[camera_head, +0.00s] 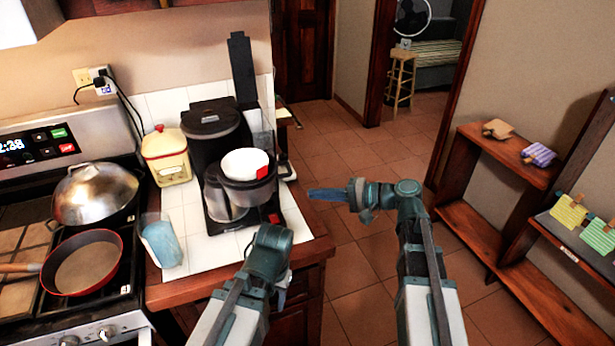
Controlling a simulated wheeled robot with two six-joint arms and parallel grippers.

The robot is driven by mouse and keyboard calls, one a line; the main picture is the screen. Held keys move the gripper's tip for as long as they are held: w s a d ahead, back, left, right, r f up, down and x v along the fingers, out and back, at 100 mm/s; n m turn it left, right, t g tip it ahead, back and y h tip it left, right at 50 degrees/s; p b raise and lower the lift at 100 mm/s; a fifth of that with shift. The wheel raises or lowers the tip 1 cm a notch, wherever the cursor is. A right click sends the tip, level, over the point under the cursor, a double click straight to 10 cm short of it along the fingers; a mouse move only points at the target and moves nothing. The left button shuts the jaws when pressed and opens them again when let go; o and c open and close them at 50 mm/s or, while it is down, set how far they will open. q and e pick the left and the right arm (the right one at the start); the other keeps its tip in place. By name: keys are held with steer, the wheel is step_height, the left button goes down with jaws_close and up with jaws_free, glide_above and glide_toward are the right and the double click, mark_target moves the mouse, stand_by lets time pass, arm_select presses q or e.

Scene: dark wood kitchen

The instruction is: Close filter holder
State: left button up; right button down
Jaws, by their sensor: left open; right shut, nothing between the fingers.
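The black coffee maker (206,125) stands on the white-tiled counter. Its filter holder (249,184) is swung out at the front, with a white filter (244,161) showing inside and a red tab (263,172) on its right side. My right gripper (328,194) is shut and empty, pointing left towards the coffee maker, right of the holder and past the counter's edge.
A tall black panel (242,70) stands upright behind the coffee maker. A cream canister (167,156) and a blue-white container (161,240) are to its left. The stove (106,325) holds a pan (88,268) and a domed lid (95,191). The floor at right is clear, before a wooden shelf (470,225).

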steer(key=w+d+r+m+t+y, duration=0.2)
steer(key=w+d+r+m+t, duration=0.15)
steer(key=d, duration=0.35)
arm_select(q)
steer(key=shift+s+d+p, duration=0.1)
steer(key=shift+d+p, duration=0.2)
arm_select(e)
steer(key=w+a+r, duration=0.1)
steer(key=a+r, duration=0.1)
steer(key=a, duration=0.9)
steer(key=shift+w+a+r+n, duration=0.2)
steer(key=shift+w+n, duration=0.05)
steer(key=shift+n, duration=0.1)
steer(key=shift+s, duration=0.1)
arm_select(q)
steer(key=shift+s+d, duration=0.1)
steer(key=shift+d, duration=0.2)
arm_select(e)
steer(key=shift+s+a+t+h, duration=0.3)
steer(key=shift+t+h, duration=0.1)
steer(key=shift+t, duration=0.15)
